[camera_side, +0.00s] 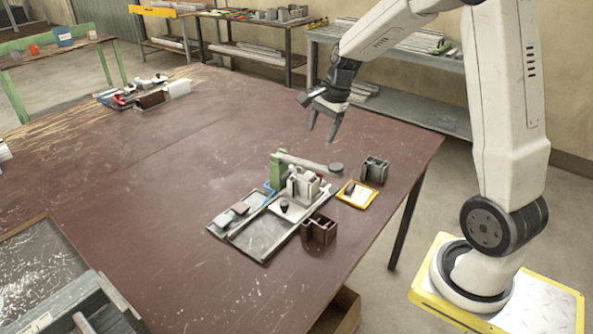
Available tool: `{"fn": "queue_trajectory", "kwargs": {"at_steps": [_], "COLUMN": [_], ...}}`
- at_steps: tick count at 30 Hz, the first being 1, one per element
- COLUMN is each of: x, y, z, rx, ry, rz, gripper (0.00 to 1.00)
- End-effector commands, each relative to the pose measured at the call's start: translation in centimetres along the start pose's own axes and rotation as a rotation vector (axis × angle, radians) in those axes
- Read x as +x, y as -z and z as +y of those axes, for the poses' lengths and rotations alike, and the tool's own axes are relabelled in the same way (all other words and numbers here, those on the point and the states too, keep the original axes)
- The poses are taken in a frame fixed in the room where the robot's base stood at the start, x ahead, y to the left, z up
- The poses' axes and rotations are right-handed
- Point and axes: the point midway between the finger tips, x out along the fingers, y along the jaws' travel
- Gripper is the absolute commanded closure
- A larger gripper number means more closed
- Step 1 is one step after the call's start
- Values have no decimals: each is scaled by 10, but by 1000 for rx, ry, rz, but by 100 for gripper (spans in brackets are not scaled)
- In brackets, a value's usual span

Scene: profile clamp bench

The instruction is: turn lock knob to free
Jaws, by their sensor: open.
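The clamp fixture stands on a grey base plate (262,238) on the dark red table. It has a green post (277,169), a grey lever (305,163) with a round dark end (336,169), and a light grey block (302,187). A small black knob (284,206) sits on a pale plate beside the block; it looks like the lock knob, but its setting is too small to read. My gripper (321,134) is open and empty, fingers pointing down, in the air above and behind the fixture, apart from the knob.
A brown profile piece (319,230) stands at the fixture's front right. A dark grey profile piece (374,170) and a yellow-edged tray (357,194) lie to the right, near the table edge. Another group of parts (145,95) is at the far left. The table's middle is clear.

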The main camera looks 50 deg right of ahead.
Motion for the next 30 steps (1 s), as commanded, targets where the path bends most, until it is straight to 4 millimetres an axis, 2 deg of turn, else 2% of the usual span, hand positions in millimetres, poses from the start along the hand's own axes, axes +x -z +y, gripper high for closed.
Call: {"fn": "queue_trajectory", "kwargs": {"at_steps": [1, 6, 17, 30], "x": [0, -1, -3, 80], "y": [16, 52, 107, 121], "z": [-5, -17, -26, -10], "rx": [105, 373, 744, 746], "ry": [5, 22, 41, 36], "rz": [-16, -61, -135, -137], "gripper": [28, 28, 28, 28]}}
